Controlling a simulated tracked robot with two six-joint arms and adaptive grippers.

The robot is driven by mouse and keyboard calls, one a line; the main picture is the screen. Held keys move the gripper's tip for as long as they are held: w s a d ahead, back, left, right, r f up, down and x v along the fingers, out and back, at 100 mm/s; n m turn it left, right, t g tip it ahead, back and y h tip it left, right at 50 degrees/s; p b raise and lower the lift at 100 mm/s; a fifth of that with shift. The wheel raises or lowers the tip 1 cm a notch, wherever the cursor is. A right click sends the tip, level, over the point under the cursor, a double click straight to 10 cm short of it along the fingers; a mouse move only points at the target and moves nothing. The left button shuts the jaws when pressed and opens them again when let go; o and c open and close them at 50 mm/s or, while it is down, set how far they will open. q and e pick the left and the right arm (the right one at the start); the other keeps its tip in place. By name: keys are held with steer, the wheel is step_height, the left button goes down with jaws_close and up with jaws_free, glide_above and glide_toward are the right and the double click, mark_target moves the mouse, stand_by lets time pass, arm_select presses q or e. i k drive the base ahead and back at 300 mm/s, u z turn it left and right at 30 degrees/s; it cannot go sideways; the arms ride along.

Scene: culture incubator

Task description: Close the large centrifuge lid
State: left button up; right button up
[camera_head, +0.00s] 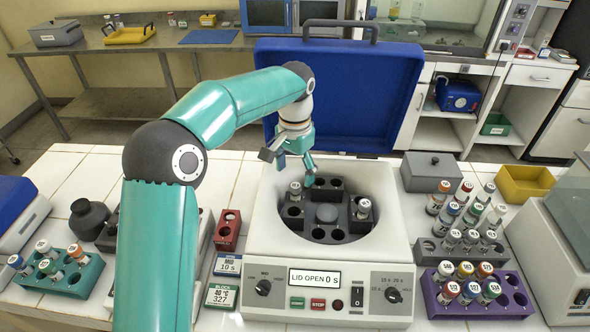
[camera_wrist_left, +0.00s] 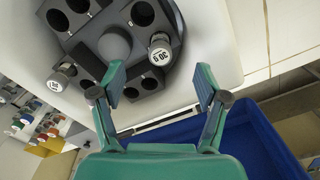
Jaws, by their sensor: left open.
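The large centrifuge (camera_head: 330,262) stands on the white tiled bench, its display reading LID OPEN 0. Its blue lid (camera_head: 388,95) stands upright at the back, with a dark handle (camera_head: 341,29) along its top edge. The rotor (camera_head: 326,213) holds two capped tubes, one on the left (camera_head: 295,190) and one on the right (camera_head: 363,207). My left gripper (camera_head: 287,160) is open and empty above the rear left of the bowl, in front of the lid. In the left wrist view its fingers (camera_wrist_left: 162,85) are apart over the rotor, with the blue lid (camera_wrist_left: 235,138) behind. My right gripper is not in view.
A purple tube rack (camera_head: 433,300), a grey tube rack (camera_head: 428,252) and a grey box (camera_head: 429,172) stand right of the centrifuge. A small red rack (camera_head: 228,230) and a teal tube rack (camera_head: 82,283) are on the left. A yellow bin (camera_head: 525,183) is farther right.

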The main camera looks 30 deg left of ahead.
mark_target(363, 93)
steer(key=k, duration=1)
